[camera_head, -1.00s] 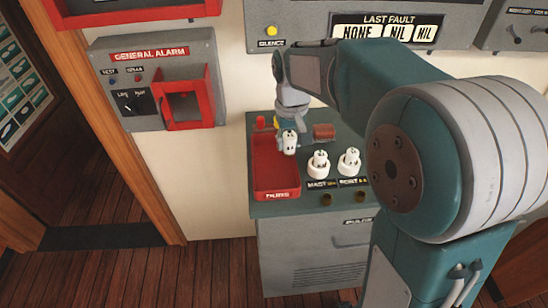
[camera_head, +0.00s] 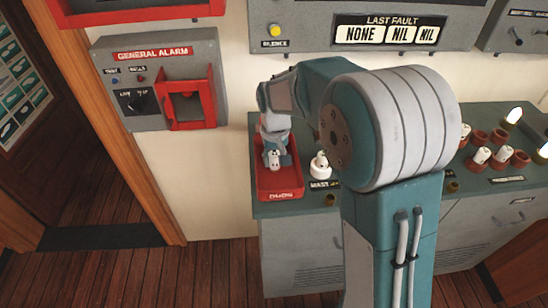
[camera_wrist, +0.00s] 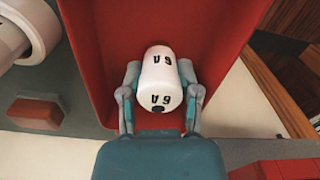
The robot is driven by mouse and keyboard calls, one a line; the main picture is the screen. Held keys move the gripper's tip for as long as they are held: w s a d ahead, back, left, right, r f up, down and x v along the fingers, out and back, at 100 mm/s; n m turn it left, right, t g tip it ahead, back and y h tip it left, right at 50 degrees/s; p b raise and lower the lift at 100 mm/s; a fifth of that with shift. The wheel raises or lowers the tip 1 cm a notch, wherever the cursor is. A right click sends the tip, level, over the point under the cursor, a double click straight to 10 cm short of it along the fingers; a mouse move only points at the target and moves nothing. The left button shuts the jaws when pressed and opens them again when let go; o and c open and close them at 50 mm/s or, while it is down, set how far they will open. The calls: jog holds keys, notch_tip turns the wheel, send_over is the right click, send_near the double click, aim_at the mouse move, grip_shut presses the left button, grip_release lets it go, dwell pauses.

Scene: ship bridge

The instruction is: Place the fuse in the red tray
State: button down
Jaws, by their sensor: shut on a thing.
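In the head view my gripper (camera_head: 273,160) is over the tray, holding the fuse. I cannot tell whether the fuse touches the tray floor.
A white fuse in a holder (camera_head: 320,166) stands right of the tray. Several more fuses, holders and lit lamps (camera_head: 515,115) sit on the counter's right part. The general alarm box (camera_head: 160,80) is on the wall at left. A fault panel (camera_head: 370,30) hangs above.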

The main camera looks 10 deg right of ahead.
aim_at(277, 152)
jog(key=shift+c, duration=1.5)
grip_release()
jog(key=shift+d, duration=0.35)
jog(key=shift+a+r, duration=0.1)
jog(key=shift+a+r, duration=0.1)
jog(key=shift+r, duration=0.2)
notch_tip(277, 152, up, 10)
jog(key=shift+r, duration=0.7)
